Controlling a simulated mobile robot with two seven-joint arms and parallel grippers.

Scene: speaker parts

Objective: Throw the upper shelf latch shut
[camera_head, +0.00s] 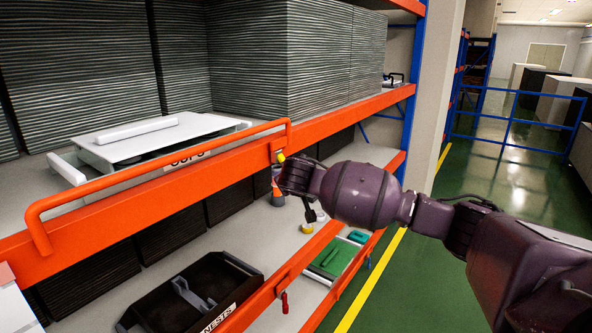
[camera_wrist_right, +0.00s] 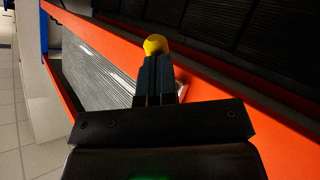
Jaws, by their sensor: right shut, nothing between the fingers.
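The upper shelf latch shows as a yellow knob (camera_head: 281,157) at the front face of the upper orange beam, near the right end of the raised orange rail. In the right wrist view the yellow knob (camera_wrist_right: 155,45) sits right at the fingertips. My right gripper (camera_head: 284,168) is shut with nothing between its fingers; its tips (camera_wrist_right: 156,60) are at the knob, touching or very close, I cannot tell which. The rest of the latch is mostly hidden behind the gripper. My left gripper is not in view.
An orange rail (camera_head: 160,166) stands along the upper beam (camera_head: 130,222). A white tray (camera_head: 140,140) lies behind it. Below are a black bin (camera_head: 195,295), a green case (camera_head: 333,258) and a red-handled latch (camera_head: 284,302). The green aisle floor at right is clear.

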